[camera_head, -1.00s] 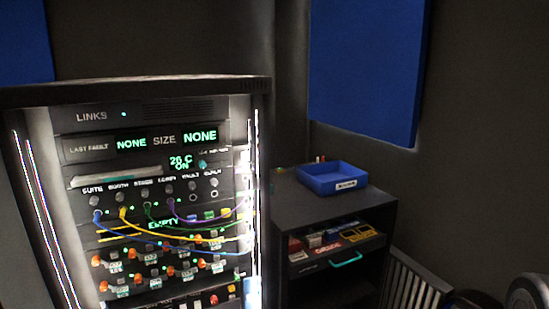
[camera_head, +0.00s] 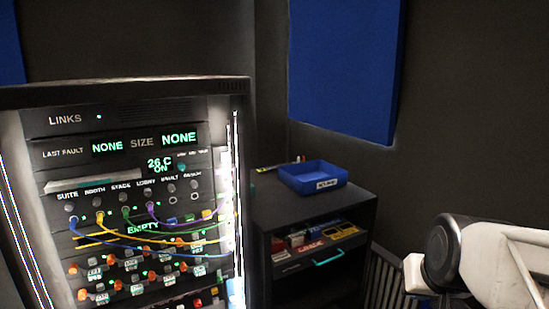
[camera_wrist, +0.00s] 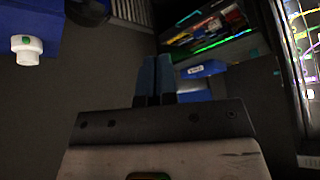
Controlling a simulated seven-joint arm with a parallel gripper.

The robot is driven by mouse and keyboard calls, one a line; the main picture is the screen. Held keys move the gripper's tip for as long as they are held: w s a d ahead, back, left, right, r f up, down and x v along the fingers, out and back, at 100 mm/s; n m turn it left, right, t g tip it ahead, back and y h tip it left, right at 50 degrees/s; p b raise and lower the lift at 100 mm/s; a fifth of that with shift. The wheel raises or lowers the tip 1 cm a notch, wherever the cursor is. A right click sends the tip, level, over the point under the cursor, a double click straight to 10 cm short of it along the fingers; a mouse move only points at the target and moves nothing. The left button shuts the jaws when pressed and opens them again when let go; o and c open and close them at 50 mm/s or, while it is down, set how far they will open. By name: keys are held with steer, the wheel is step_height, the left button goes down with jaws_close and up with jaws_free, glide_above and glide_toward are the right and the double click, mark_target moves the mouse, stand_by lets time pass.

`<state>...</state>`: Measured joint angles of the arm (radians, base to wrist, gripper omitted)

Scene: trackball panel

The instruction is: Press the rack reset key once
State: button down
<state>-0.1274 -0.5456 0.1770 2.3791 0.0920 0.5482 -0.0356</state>
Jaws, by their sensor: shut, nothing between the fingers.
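The equipment rack (camera_head: 125,100) stands at the left in the head view, with lit displays, labelled sockets, coloured cables and several orange knobs. Small red, green and yellow parts show near its bottom right. I cannot tell which part is the reset key; no label for it is readable. My gripper (camera_wrist: 157,78) shows in the wrist view with its two blue fingers together and nothing between them. It is apart from the rack, whose lit edge (camera_wrist: 300,60) shows at the right of that view. In the head view only my arm shows, at the lower right.
A dark cabinet (camera_head: 262,222) stands right of the rack, with a blue tray (camera_head: 313,177) on top and an open shelf of coloured boxes. A slatted grey unit (camera_head: 385,283) is beside it. A white knob-like piece (camera_wrist: 27,48) shows at the wrist view's left.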

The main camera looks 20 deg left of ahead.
mark_target(229, 161)
steer(key=w+a+r+n+t+y, duration=0.15)
steer(key=w+a+r+t, duration=0.25)
steer(key=w+a, duration=0.7)
steer(key=w+a+r+m+t+y, duration=0.15)
steer(key=w+a+r+t, duration=0.25)
steer(key=w+a, duration=0.65)
steer(key=w+a+r+m+t+h, duration=0.1)
steer(key=a+t, duration=0.8)
steer(key=a, duration=1.3)
steer(key=shift+w+a+r+m, duration=0.2)
steer(key=shift+w+m, duration=0.35)
steer(key=shift+m, duration=0.15)
steer(key=shift+w+a+h, duration=0.1)
steer(key=shift+h, duration=0.2)
steer(key=shift+w+a, duration=2.95)
steer(key=shift+w, duration=0.05)
